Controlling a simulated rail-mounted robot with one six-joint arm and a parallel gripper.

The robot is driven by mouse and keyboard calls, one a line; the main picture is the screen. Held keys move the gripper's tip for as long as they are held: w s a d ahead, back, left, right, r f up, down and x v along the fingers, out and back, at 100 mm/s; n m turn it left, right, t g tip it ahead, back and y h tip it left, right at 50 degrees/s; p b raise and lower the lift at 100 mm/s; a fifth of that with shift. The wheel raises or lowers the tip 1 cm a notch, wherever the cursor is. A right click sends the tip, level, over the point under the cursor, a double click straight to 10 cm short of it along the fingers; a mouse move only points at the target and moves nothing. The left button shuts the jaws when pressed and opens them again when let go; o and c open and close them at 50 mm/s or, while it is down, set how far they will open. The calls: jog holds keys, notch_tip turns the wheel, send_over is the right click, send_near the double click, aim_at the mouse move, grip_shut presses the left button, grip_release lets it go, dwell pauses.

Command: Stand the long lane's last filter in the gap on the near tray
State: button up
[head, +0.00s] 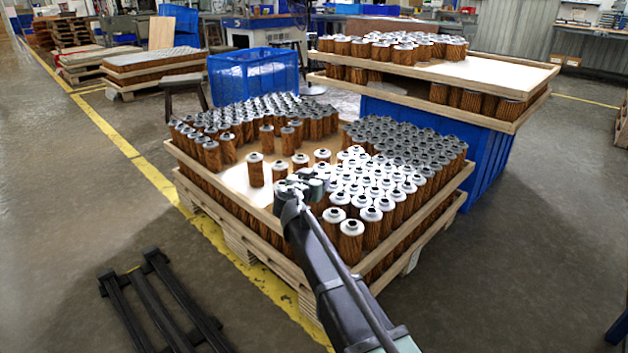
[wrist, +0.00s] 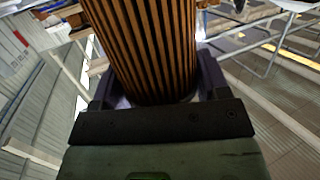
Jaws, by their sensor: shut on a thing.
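My gripper (head: 312,184) is over the middle of the near tray (head: 234,178), at the left edge of the white-capped filters (head: 372,188). In the wrist view a brown pleated filter (wrist: 145,45) stands between my jaws (wrist: 155,98), and they are shut on it. In the head view the held filter is mostly hidden by my gripper and arm, so I cannot tell whether it touches the tray. Spaced white-capped filters stand just behind and left of my gripper, including one at the left (head: 255,171). The gap cannot be made out clearly.
Grey-capped filters (head: 405,138) pack the tray's back right, and more (head: 262,108) fill its back left. Bare tray floor shows at left. A higher tray (head: 490,72) with filters stands behind right by a blue crate (head: 480,165). Black rails (head: 150,310) lie front left.

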jog(key=shift+f+b, duration=2.4)
jog(key=shift+f, duration=0.4)
jog(key=shift+f+b, duration=0.75)
jog(key=shift+b, duration=0.15)
jog(key=o, duration=1.3)
jog(key=shift+r, duration=0.1)
jog(key=p+v, duration=0.2)
jog(key=v, duration=0.8)
jog(key=shift+s+a, duration=0.15)
jog(key=shift+s, duration=0.2)
